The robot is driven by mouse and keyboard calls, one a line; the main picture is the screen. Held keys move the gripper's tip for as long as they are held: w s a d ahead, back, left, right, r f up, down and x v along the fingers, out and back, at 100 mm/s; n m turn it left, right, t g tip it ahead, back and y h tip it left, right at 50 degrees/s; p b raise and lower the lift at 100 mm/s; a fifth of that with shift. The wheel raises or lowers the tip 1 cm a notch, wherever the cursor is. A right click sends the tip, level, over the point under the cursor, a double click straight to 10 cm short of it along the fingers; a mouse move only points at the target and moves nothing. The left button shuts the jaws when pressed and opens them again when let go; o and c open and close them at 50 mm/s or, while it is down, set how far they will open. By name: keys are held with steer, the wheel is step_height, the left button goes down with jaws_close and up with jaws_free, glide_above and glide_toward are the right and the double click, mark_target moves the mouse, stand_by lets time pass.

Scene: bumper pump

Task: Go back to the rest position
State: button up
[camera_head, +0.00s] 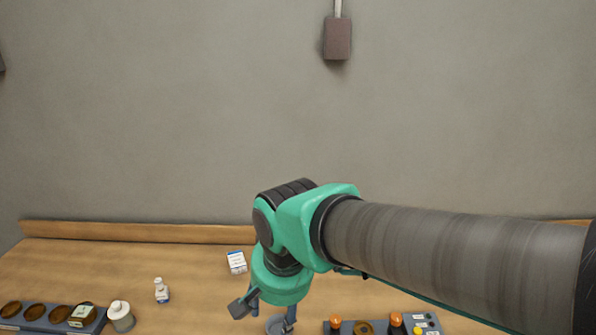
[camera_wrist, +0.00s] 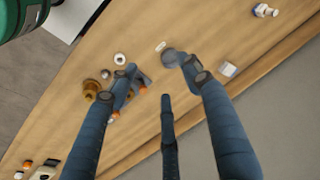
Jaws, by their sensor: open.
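My gripper (camera_head: 265,312) hangs above the wooden table (camera_head: 190,262) in the head view, at the end of my green and grey arm, which reaches in from the right. Its fingers are spread. In the wrist view my gripper (camera_wrist: 155,72) shows several dark blue fingers apart, with nothing visible held between them. The tabletop lies beyond the fingertips. A grey round piece shows by the right fingertip; I cannot tell whether it is a part of the gripper or an object on the table.
A white box (camera_head: 237,262), a small white bottle (camera_head: 162,290) and a white jar (camera_head: 121,316) stand left of my gripper. A tray (camera_head: 95,327) with round brown pieces is at far left. A panel with orange knobs (camera_head: 396,319) is at front right. Bare table lies behind.

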steer(key=s+d+r+t, duration=0.1)
steer(key=s+d, duration=0.3)
steer(key=d, duration=0.8)
steer(key=s+d+t+h+b, duration=0.1)
steer(key=s+d, duration=0.4)
steer(key=d, duration=0.8)
steer(key=shift+s+d+r+t, duration=0.2)
steer(key=shift+r+t, duration=0.15)
steer(key=shift+t, duration=0.15)
